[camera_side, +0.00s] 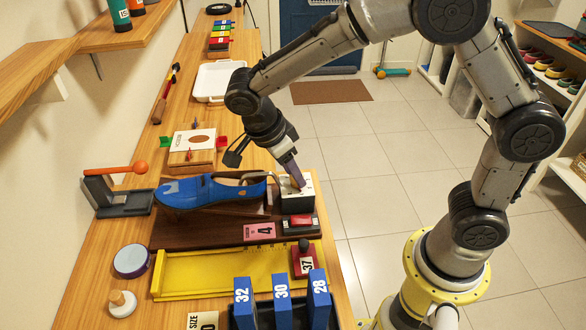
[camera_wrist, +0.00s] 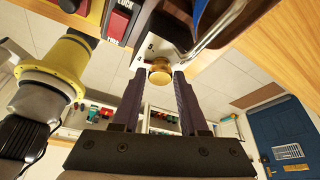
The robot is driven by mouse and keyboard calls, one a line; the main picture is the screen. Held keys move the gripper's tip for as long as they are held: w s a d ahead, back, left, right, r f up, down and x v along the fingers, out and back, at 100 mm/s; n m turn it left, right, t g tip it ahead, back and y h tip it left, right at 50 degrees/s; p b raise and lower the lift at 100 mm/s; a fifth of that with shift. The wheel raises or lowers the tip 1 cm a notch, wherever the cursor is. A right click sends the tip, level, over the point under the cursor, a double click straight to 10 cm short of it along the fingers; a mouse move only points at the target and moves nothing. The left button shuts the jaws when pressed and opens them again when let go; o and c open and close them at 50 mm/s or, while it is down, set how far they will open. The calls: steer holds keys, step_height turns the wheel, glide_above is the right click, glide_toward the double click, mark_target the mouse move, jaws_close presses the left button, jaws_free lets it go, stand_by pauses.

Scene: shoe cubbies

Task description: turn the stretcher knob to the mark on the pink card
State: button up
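The stretcher knob (camera_wrist: 158,72) is a small gold knob on a pale plate, with the marks 4 and 5 printed beside it in the wrist view. In the side view my gripper hides it on the white block (camera_side: 297,200) at the right end of the stretcher. The pink card (camera_side: 252,233) reads 4 and lies on the dark base in front of the blue shoe (camera_side: 210,190). My gripper (camera_wrist: 160,76) points at the knob, its two fingers apart on either side of it. I see no clear contact. The knob's pointer is not readable.
A red lock switch (camera_side: 301,221) sits just in front of the white block. A yellow tray-like gauge (camera_side: 210,274) with a red slider marked 37 lies nearer. Blue numbered blocks (camera_side: 282,300) stand at the front. A wooden box (camera_side: 192,150) and a white tray (camera_side: 220,80) are behind.

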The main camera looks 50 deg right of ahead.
steer(key=o, duration=0.3)
steer(key=shift+o, duration=0.2)
steer(key=shift+r, duration=0.1)
steer(key=v, duration=1.3)
steer(key=shift+r, duration=0.35)
steer(key=shift+a, duration=0.1)
